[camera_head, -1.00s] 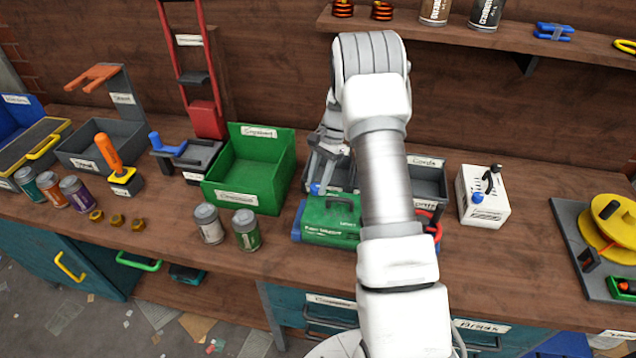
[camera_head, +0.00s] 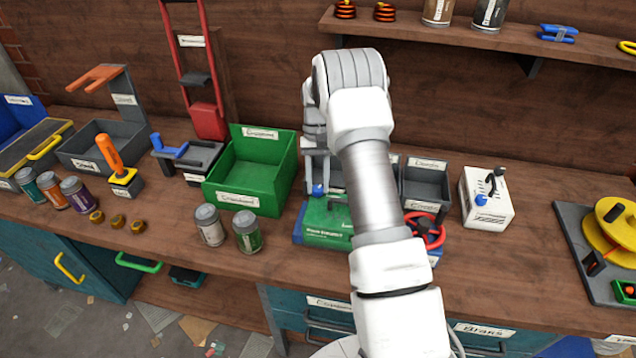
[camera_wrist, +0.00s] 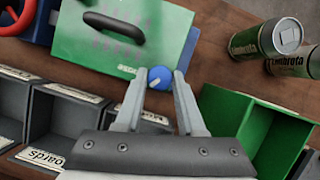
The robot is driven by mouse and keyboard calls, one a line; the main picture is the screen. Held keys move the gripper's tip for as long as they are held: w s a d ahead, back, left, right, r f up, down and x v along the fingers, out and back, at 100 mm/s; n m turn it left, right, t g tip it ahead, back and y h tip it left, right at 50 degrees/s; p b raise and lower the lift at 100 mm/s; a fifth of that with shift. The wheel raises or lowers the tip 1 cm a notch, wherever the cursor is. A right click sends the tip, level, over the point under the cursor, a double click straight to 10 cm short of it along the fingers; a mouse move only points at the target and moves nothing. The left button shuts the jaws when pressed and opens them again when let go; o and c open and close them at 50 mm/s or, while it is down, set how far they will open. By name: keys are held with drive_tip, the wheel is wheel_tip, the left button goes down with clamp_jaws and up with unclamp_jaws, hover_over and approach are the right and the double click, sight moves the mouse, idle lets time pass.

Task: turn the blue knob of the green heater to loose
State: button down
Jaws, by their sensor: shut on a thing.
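The green heater (camera_head: 322,228) stands on the workbench, partly behind my arm in the head view. In the wrist view its green top (camera_wrist: 110,35) with a black handle fills the upper left. The blue knob (camera_head: 318,190) is at the heater's back left corner. In the wrist view the knob (camera_wrist: 159,77) shows a light mark and sits between my fingertips. My gripper (camera_head: 317,178) points down over the knob and is shut on it, one finger on each side. The fingertips also show in the wrist view (camera_wrist: 158,80).
A green bin (camera_head: 285,165) stands left of my gripper. Two cans (camera_head: 247,232) stand in front of that bin. Grey bins (camera_head: 425,185) stand behind the heater, and a red wheel (camera_head: 425,232) is to its right. A white box (camera_head: 487,200) with a lever stands further right.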

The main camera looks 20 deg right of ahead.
idle(0.4)
drive_tip(key=c, duration=0.5)
unclamp_jaws()
drive_tip(key=p+v, duration=0.1)
drive_tip(key=v, duration=1.6)
drive_tip(key=shift+r+p, duration=0.2)
drive_tip(key=shift+p, duration=0.1)
drive_tip(key=shift+w+a, duration=0.1)
